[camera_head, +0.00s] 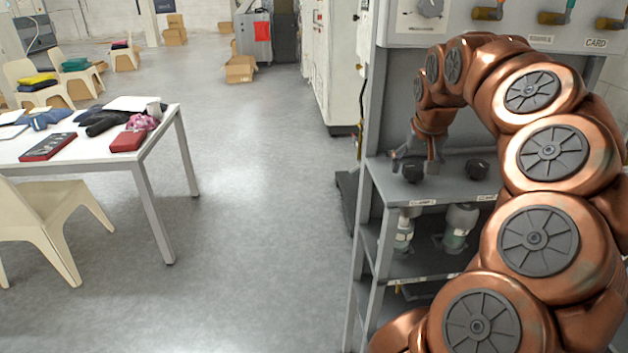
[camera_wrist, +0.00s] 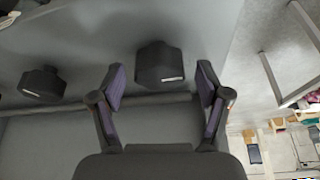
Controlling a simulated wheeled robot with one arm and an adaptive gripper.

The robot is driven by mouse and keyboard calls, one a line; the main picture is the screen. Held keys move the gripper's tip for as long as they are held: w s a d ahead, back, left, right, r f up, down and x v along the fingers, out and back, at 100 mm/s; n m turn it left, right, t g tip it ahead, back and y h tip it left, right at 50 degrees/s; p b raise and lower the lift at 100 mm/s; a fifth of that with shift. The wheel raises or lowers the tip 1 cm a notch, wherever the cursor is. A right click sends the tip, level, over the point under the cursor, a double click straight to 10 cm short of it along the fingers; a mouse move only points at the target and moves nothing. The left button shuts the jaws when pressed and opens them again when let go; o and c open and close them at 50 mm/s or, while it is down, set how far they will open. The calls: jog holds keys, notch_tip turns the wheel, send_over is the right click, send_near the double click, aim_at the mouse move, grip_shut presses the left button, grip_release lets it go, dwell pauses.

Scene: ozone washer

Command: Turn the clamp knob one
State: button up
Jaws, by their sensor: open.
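The clamp knob one (camera_head: 412,173) is a black knob at the left of the grey shelf top, above a small label that seems to read CLAMP 1. A second black knob (camera_head: 477,169) sits to its right. My gripper (camera_head: 417,158) is over the left knob, partly hiding it. In the wrist view my open gripper (camera_wrist: 161,75) has one finger on either side of that knob (camera_wrist: 160,62), with a visible gap at each side. The other knob (camera_wrist: 42,84) is outside the fingers, to the left. Whether the fingertips reach down to the knob's depth is hard to tell.
The grey rack (camera_head: 372,210) has a left upright close to my gripper. An upper panel (camera_head: 590,42) with brass-coloured fittings is above. Clear and green fittings (camera_head: 458,228) stand on the shelf below. A white table (camera_head: 165,125) is left, across open floor.

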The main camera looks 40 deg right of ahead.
jog(key=shift+r+m+h+p, duration=0.25)
jog(key=shift+m+h+p, duration=0.05)
jog(key=shift+m+p, duration=0.6)
jog(key=m+g+p, duration=0.1)
jog(key=m+p, duration=0.1)
jog(key=p, duration=0.1)
jog(key=shift+a, duration=0.1)
jog(key=w+a+b+v, duration=0.1)
jog(key=v, duration=0.6)
jog(key=a+n+g+y+p, duration=0.1)
jog(key=a+n+p, duration=0.6)
jog(key=a, duration=1.8)
jog(key=shift+a+r+n+y, duration=0.15)
jog(key=shift+a+n+y, duration=0.2)
jog(key=shift+n+y, duration=0.4)
jog(key=shift+w, duration=0.1)
